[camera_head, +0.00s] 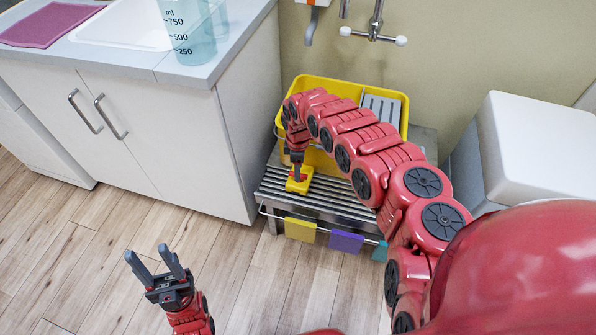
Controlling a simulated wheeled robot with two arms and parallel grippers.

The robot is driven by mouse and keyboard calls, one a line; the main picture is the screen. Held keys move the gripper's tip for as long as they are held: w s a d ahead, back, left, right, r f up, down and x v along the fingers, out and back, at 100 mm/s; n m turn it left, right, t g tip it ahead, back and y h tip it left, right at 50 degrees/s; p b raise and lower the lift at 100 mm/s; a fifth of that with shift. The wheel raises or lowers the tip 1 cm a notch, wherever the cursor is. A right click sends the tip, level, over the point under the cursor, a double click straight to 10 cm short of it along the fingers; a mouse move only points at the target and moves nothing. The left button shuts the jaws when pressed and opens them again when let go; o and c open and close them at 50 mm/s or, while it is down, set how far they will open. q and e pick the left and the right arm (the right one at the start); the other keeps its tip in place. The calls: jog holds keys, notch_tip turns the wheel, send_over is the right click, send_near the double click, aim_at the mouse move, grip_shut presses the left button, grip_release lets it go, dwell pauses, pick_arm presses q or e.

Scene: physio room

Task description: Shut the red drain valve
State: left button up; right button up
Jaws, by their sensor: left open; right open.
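My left gripper (147,252) is open and empty over the wooden floor at the lower left. My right arm arches across the yellow tub (293,92). My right gripper (297,170) points down at a small yellow block (300,186) on the slatted metal stand. A little red shows between this gripper and the block; I cannot tell whether it is the red drain valve. The gripper's fingertips are small and partly hidden, and I cannot tell whether they touch anything. No valve is clearly seen elsewhere.
The tub stands on a slatted metal stand (274,196) with coloured cloths on its front rail. A white cabinet (140,130) is to the left, with a measuring jug (190,30) on top. A white bin (535,140) is to the right. Floor at front left is clear.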

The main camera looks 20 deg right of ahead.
notch_tip(320, 180, up, 14)
jog(key=p, duration=0.2)
jog(key=shift+p, duration=0.3)
